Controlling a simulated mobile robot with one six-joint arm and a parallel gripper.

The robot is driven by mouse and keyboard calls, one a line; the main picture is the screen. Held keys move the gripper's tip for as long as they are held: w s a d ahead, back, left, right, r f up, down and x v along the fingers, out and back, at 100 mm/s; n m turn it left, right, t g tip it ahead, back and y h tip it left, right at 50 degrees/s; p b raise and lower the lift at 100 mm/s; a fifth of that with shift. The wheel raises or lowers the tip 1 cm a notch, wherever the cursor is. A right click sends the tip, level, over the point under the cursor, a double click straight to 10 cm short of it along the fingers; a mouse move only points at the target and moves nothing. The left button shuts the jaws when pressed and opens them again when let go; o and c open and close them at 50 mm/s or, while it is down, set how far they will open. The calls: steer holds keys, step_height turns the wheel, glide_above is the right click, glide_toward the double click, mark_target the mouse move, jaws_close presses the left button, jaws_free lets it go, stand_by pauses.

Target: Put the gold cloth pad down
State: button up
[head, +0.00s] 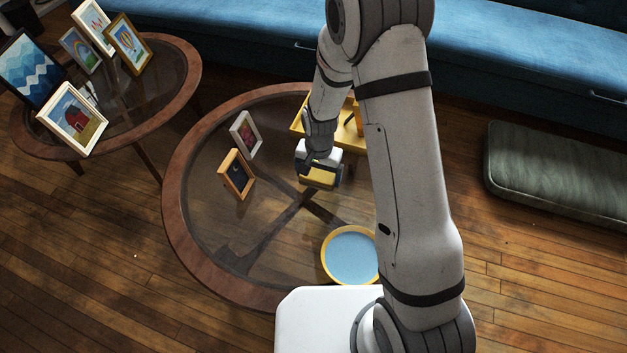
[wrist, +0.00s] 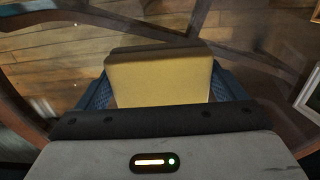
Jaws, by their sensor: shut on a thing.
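The gold cloth pad (wrist: 160,82) is a flat yellow block between the two blue-grey fingers in the wrist view. My gripper (wrist: 158,92) is shut on it. In the head view my gripper (head: 319,184) points down over the round glass-topped table (head: 176,222), and the pad (head: 320,177) shows as a yellow strip at the fingers. The wrist view shows glass and floor beyond the pad. I cannot tell how far the pad is above the glass.
A yellow tray (head: 298,127) lies behind my gripper, partly hidden by my arm. Two small picture frames (head: 236,174) (head: 245,135) stand to the left. A blue round dish with a yellow rim (head: 351,256) is at the front. Clear glass lies between dish and frames.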

step_height(320, 180, down, 2)
steer(key=shift+f, duration=0.15)
steer(key=o, duration=1)
